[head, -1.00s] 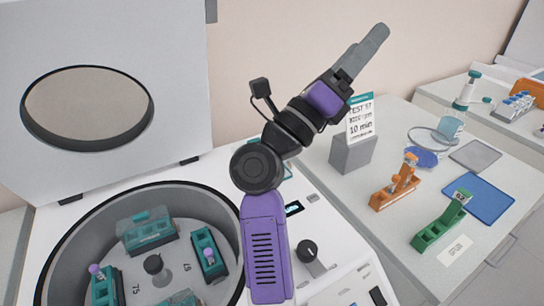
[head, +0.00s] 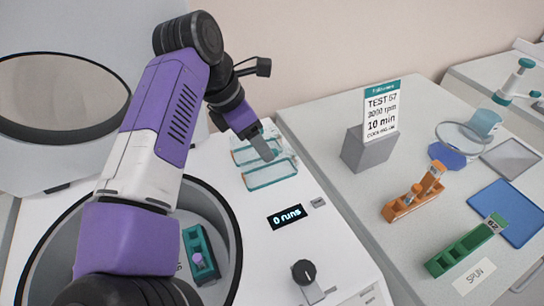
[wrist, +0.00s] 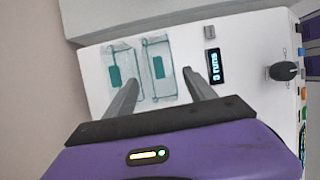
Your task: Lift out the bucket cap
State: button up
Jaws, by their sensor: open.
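Two clear, teal-edged caps lie on the white top of the centrifuge. In the head view, the back cap (head: 243,153) and the front cap (head: 278,178) sit side by side just under my gripper (head: 264,147). In the wrist view, the caps (wrist: 115,75) and (wrist: 158,66) show teal tabs, near and partly behind the spread fingers of my gripper (wrist: 160,92). My gripper is open and empty, pointing down at the deck. A teal bucket (head: 203,270) with a purple-topped tube stands uncapped in the round bowl. My arm hides most of the bowl and its other buckets.
The centrifuge's lid (head: 60,100) stands open behind. A display (head: 290,215) and knob (head: 304,271) are on the deck. A grey block (head: 368,150) with a sign, an orange rack (head: 412,200) and a green rack (head: 462,250) stand on the right table.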

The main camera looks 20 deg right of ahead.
jog(key=shift+s+f, duration=0.15)
jog(key=shift+x, duration=0.85)
jog(key=shift+p+x, duration=1.1)
jog(key=shift+x, duration=1.9)
jog(key=shift+w, duration=0.2)
jog(key=c, duration=1.1)
jog(key=shift+s+r+b, duration=0.2)
jog(key=shift+r+b, duration=0.25)
jog(key=shift+r, duration=0.1)
notch_tip(320, 180, up, 6)
jog(key=shift+r+b, duration=0.1)
jog(key=shift+b, duration=0.75)
jog(key=s+b, duration=0.4)
jog(key=s, duration=1.5)
jog(key=shift+s, duration=0.3)
